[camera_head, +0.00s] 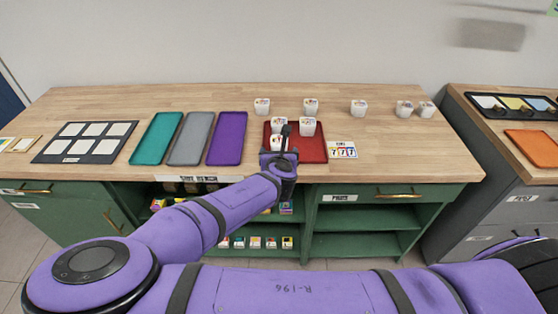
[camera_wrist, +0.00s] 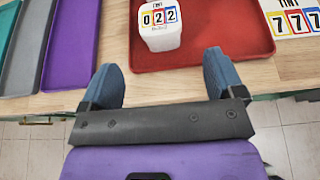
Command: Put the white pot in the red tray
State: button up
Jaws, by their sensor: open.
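The red tray (camera_head: 312,148) lies on the wooden counter and holds three white pots: a back left one (camera_head: 279,124), a back right one (camera_head: 308,126) and a front left one (camera_head: 276,142), partly hidden by my gripper. In the wrist view a white pot marked 022 (camera_wrist: 160,35) stands upright on the red tray (camera_wrist: 225,45). My gripper (camera_wrist: 163,75) is open and empty, with its blue fingers to either side below that pot, apart from it. In the head view my gripper (camera_head: 285,142) is at the tray's front edge.
Several more white pots stand in a row behind the tray, including one at left (camera_head: 262,106) and one farther right (camera_head: 359,108). Purple (camera_head: 227,138), grey (camera_head: 192,138) and teal (camera_head: 157,138) trays lie empty at left. A number card (camera_head: 342,151) lies right of the red tray.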

jog(key=shift+s+r, duration=0.15)
jog(key=shift+s, duration=0.15)
jog(key=s+d+m+g+h, duration=0.25)
jog(key=d+m+g, duration=0.25)
jog(key=d+m, duration=0.5)
jog(key=s+d+r+m+g+y, duration=0.2)
jog(key=s+d+r+m, duration=0.3)
jog(key=r, duration=0.4)
jog(key=s+d+r+m+g+y, duration=0.1)
jog(key=s+d+r+m, duration=0.1)
jog(key=r+m, duration=0.6)
jog(key=s+d+r+m+g+y, duration=0.2)
jog(key=s+d+r+m, duration=0.25)
jog(key=r, duration=0.65)
jog(key=s+d+r+m+t, duration=0.1)
jog(key=s+r+m, duration=0.3)
jog(key=s, duration=0.4)
jog(key=s+d+r+m+h, duration=0.1)
jog(key=s+d+r+m, duration=0.2)
jog(key=s+r, duration=0.3)
jog(key=shift+s+d+r+m+t, duration=0.25)
jog(key=shift+s+d+m+t, duration=0.2)
jog(key=shift+s, duration=0.5)
